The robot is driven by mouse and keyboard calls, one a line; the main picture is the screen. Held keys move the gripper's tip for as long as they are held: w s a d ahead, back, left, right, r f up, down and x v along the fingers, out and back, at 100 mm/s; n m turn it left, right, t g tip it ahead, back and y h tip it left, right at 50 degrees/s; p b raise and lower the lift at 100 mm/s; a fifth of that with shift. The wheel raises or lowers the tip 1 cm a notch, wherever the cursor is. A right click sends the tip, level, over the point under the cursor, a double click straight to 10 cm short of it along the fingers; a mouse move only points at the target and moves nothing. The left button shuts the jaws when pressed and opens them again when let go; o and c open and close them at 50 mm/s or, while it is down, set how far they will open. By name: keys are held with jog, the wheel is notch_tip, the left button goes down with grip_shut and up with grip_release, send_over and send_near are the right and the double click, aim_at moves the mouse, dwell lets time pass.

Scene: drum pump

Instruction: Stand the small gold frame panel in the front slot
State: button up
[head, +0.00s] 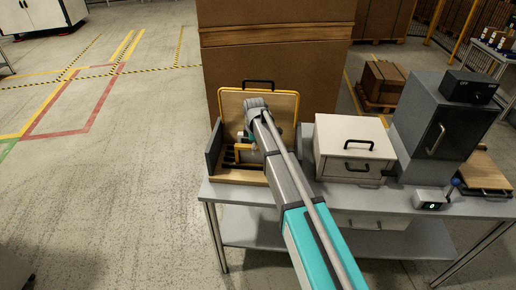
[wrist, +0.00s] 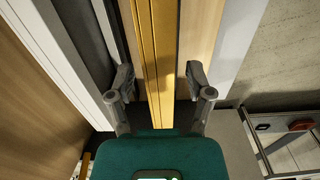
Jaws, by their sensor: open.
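A small gold frame panel (head: 246,157) shows low in the rack (head: 212,146) in the head view, partly hidden by my arm. My gripper (head: 243,137) is just above it, its fingers hard to make out there. In the wrist view my gripper (wrist: 159,76) is open, with one finger on each side of a gold frame edge (wrist: 158,45). Gaps show beside both fingers, so it is not gripped. I cannot tell from this close view which gold frame that edge belongs to. The front slot's opening is mostly hidden.
A larger gold-edged panel (head: 285,104) with a black handle stands at the back of the rack. A white drawer box (head: 353,130) and a grey cabinet (head: 432,117) stand to the right on the table (head: 365,193). A large cardboard box (head: 275,50) is behind.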

notch_tip(320, 180, up, 12)
jog(key=p, duration=1.2)
jog(key=shift+r, duration=0.1)
dwell(0.7)
jog(key=s+d+m, duration=1.7)
jog(key=s+d, duration=0.7)
jog(key=s, duration=0.2)
jog(key=shift+m, duration=0.3)
